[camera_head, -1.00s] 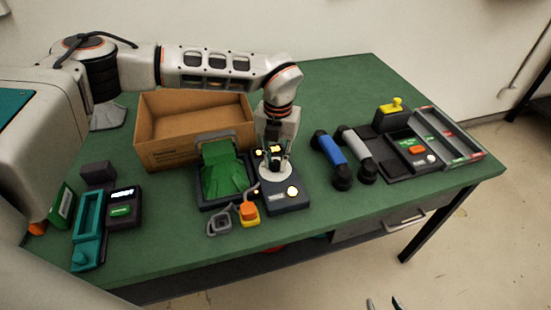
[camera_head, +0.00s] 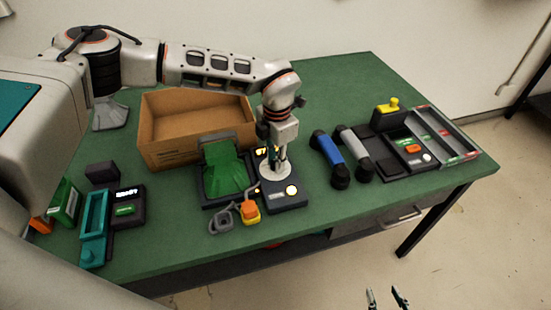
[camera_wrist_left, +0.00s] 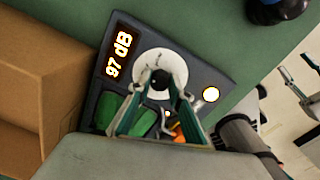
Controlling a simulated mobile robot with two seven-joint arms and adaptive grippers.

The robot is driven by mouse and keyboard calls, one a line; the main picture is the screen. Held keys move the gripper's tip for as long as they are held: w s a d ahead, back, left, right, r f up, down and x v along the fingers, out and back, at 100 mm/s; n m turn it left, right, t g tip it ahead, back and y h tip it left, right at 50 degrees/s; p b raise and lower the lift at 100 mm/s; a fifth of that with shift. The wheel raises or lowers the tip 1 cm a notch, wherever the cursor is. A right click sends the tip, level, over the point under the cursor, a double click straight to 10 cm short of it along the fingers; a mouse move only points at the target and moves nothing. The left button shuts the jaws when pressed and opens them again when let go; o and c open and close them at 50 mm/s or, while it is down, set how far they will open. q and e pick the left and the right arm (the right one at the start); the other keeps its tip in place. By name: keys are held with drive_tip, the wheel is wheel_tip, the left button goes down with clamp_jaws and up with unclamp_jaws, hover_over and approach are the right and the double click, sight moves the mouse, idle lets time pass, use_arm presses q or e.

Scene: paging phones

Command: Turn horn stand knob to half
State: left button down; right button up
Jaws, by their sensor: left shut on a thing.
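The horn stand (camera_head: 286,200) is a dark box near the front middle of the table, with a white round dial, a lit round button and a display. In the left wrist view the horn stand (camera_wrist_left: 222,82) display reads "97 dB". The black knob (camera_wrist_left: 160,80) stands at the centre of the white dial (camera_wrist_left: 151,58). My left gripper (camera_head: 276,168) points down at the dial, its fingers shut on the knob; in the wrist view its fingertips (camera_wrist_left: 161,88) flank the knob. My right gripper (camera_head: 387,298) is at the bottom edge, fingers apart and empty, off the table.
A green pad in a dark tray (camera_head: 202,197) and an orange-yellow piece (camera_head: 251,213) stand close left of the stand. A cardboard box (camera_head: 168,150) is behind. Blue (camera_head: 328,150) and grey (camera_head: 354,148) handsets lie to the right.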

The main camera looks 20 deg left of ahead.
idle(0.3)
use_arm(q)
drive_tip(key=c, duration=1.8)
unclamp_jaws()
wheel_tip(320, 180, up, 12)
drive_tip(key=shift+s+d+r, duration=0.1)
drive_tip(key=shift+s+d, duration=0.05)
